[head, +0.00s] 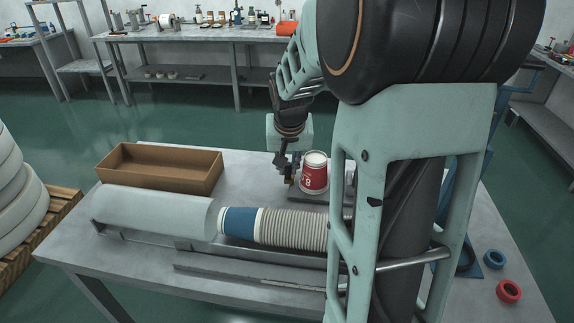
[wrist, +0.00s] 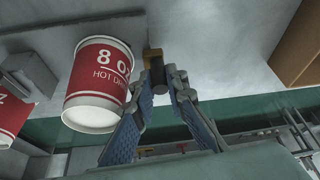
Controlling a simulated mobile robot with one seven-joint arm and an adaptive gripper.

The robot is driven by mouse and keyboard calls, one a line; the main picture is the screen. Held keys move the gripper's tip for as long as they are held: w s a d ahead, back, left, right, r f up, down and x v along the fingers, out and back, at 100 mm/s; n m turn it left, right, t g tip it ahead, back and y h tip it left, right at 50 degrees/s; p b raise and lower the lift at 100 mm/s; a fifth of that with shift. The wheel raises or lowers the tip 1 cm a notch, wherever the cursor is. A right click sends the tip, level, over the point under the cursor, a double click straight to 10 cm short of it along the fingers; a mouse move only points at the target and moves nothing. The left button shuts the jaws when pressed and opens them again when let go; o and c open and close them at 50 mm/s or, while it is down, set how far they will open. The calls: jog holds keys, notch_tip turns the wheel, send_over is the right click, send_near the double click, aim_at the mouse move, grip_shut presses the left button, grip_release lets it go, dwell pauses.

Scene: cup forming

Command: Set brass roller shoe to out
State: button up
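The brass roller shoe (head: 290,181) shows as a small brass-coloured piece at the tip of my gripper (head: 287,169), just left of a red and white paper cup (head: 313,177). In the wrist view the brass piece (wrist: 153,53) lies just beyond my fingertips (wrist: 163,76), joined to a short dark pin (wrist: 158,73). The fingertips lie on either side of this pin. I cannot tell whether both fingers touch it. The cup (wrist: 98,80), marked "8 oz", is close on the left in the wrist view.
A cardboard box (head: 160,168) stands at the table's back left. A grey trough (head: 150,213) and a row of nested cups (head: 290,228) lie in front. A second red cup (wrist: 12,118) is at the wrist view's left edge. Blue and red rings (head: 509,291) lie at right.

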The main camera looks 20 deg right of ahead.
grip_shut()
jog(key=shift+w+a+b, duration=0.3)
jog(key=shift+w+a, duration=0.15)
jog(key=shift+a, duration=0.2)
jog(key=shift+w+a+b, duration=0.25)
jog(key=shift+w+a, duration=0.15)
jog(key=shift+a, duration=0.2)
jog(key=shift+o, duration=2.1)
grip_release()
jog(key=shift+a, duration=0.1)
jog(key=v, duration=1.2)
